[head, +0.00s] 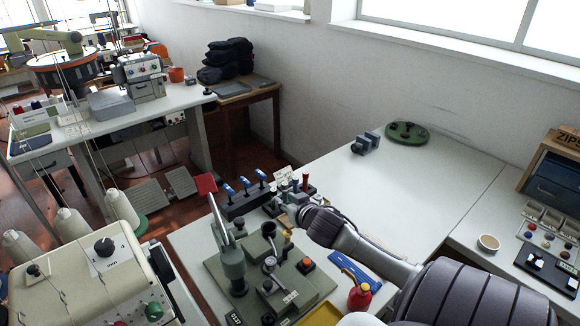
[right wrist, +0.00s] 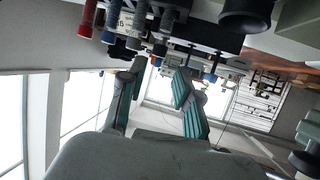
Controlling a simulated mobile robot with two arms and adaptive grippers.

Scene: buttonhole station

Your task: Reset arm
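My right arm reaches in from the lower right in the head view. Its gripper (head: 283,200) is over the worktable, just beyond the green fixture and near the rack of small tools. In the right wrist view its two teal-padded fingers (right wrist: 155,85) stand apart with nothing between them. A grey lever with a red paddle (head: 205,186) rises from the green metal fixture (head: 225,272). My left gripper is not in view.
Blue-handled switches (head: 246,184) stand on a dark block behind the fixture. A red oil can (head: 360,297) and blue tool (head: 350,268) lie close to my right forearm. A cream machine (head: 95,270) stands at left. The white tabletop (head: 385,190) is largely clear.

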